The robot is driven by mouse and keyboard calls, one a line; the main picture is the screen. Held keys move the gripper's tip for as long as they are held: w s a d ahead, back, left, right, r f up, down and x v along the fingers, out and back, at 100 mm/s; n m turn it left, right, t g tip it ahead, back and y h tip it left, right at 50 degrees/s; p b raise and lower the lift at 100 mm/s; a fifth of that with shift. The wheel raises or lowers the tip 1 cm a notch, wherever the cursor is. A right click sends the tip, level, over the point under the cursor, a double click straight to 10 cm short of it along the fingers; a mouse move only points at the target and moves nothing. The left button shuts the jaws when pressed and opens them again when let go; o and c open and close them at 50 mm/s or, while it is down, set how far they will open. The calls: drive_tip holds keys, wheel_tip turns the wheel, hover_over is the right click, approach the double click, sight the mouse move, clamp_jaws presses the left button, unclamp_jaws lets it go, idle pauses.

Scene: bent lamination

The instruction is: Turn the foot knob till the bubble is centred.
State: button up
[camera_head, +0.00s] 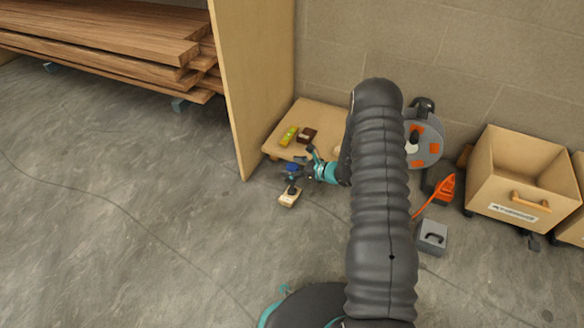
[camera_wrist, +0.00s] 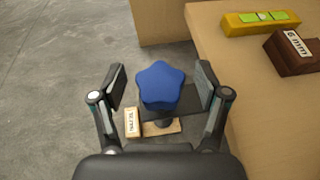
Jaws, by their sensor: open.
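The blue star-shaped foot knob (camera_wrist: 161,84) sits between the two open fingers of my gripper (camera_wrist: 160,88) in the wrist view, with a gap on each side. In the head view the knob (camera_head: 292,168) is small, at the front left corner of the low wooden platform (camera_head: 317,118), with my gripper (camera_head: 312,165) just right of it. A yellow level (camera_wrist: 261,22) with green vial windows lies on the platform; it also shows in the head view (camera_head: 289,136). The bubble is too small to make out.
A dark brown block marked "6 mm" (camera_wrist: 294,52) lies beside the level. A labelled wooden block (camera_head: 290,197) is on the floor below the knob. A plywood panel (camera_head: 238,90) stands left of the platform. A wooden bin (camera_head: 520,175) is at right. Floor at left is clear.

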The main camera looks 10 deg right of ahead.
drive_tip(key=shift+w+a, duration=0.1)
drive_tip(key=c, duration=1.2)
drive_tip(key=shift+n, duration=0.3)
drive_tip(key=n+g+y, duration=0.2)
drive_tip(key=shift+f+g, duration=0.1)
drive_tip(key=shift+g, duration=0.3)
drive_tip(key=shift+n+g+y, duration=0.7)
drive_tip(key=shift+n+g, duration=0.8)
drive_tip(key=shift+n, duration=0.1)
drive_tip(key=o, duration=1.2)
